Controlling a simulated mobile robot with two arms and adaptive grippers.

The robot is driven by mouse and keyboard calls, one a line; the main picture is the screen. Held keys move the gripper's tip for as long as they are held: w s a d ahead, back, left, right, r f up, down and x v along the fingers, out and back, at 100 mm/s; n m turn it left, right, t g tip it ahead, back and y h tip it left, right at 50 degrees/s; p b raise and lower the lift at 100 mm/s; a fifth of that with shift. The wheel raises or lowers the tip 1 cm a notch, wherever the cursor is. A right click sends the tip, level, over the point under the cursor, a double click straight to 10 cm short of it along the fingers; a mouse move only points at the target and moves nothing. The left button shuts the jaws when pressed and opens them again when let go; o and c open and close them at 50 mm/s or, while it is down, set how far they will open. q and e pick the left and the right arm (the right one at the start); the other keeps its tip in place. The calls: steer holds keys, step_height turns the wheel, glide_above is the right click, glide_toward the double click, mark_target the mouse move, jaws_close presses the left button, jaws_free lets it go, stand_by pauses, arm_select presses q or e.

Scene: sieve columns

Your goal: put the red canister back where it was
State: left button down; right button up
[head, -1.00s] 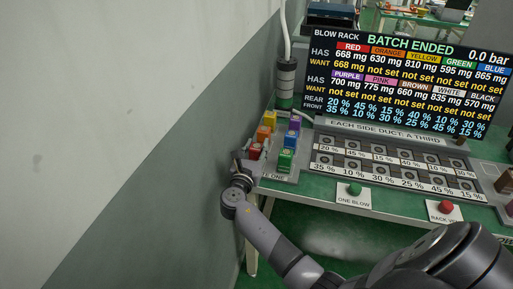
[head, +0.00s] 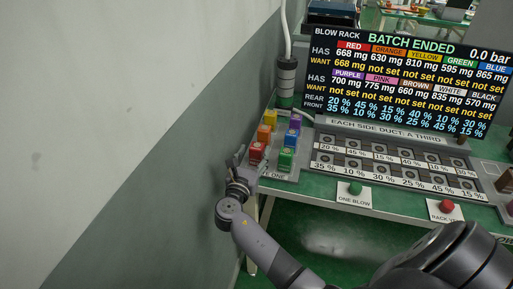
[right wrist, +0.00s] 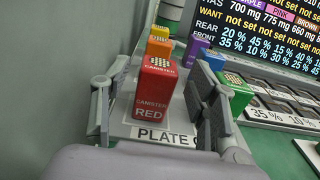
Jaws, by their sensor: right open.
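The red canister (head: 257,152) stands upright at the near left end of the left plate (head: 277,174), in line with an orange canister (head: 264,133) and a yellow canister (head: 270,118) behind it. My right gripper (head: 246,168) is just in front of it, open. In the right wrist view the red canister (right wrist: 155,100) shows its label between the two spread fingers, with gaps on both sides; the open gripper (right wrist: 160,108) holds nothing. The plate's near label (right wrist: 160,135) is partly covered by a finger. My left gripper is not in view.
Green, blue (head: 291,137) and purple canisters stand in the row to the right, the green canister (head: 286,159) nearest. A grey wall (head: 200,150) is close on the left. The duct panel (head: 395,165), buttons and screen (head: 410,80) reading "BATCH ENDED" lie right.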

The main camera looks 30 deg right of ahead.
steer(key=v, duration=0.8)
steer(key=shift+s+a, duration=0.1)
steer(key=shift+a, duration=0.05)
steer(key=s+a+f+m+g+y, duration=0.1)
steer(key=s+f+m+y, duration=0.15)
steer(key=f, duration=0.85)
steer(key=s+a+f+m+g+y, duration=0.1)
steer(key=s+a+f+g+y, duration=0.2)
steer(key=f, duration=0.8)
steer(key=s+f+m+y, duration=0.2)
steer(key=s+f+y, duration=0.15)
steer(key=f, duration=0.75)
steer(key=s+a+f+m+g+y, duration=0.25)
steer(key=s+f+m+g, duration=0.45)
steer(key=s+f, duration=1.05)
steer(key=s+f+m+y, duration=0.1)
steer(key=s+m, duration=0.4)
steer(key=s, duration=0.4)
steer(key=s+d+f+m+y, duration=0.1)
steer(key=s+f+m, duration=0.1)
steer(key=s+m, duration=0.4)
steer(key=s, duration=0.3)
steer(key=shift+s+d, duration=0.2)
steer(key=shift+d, duration=0.1)
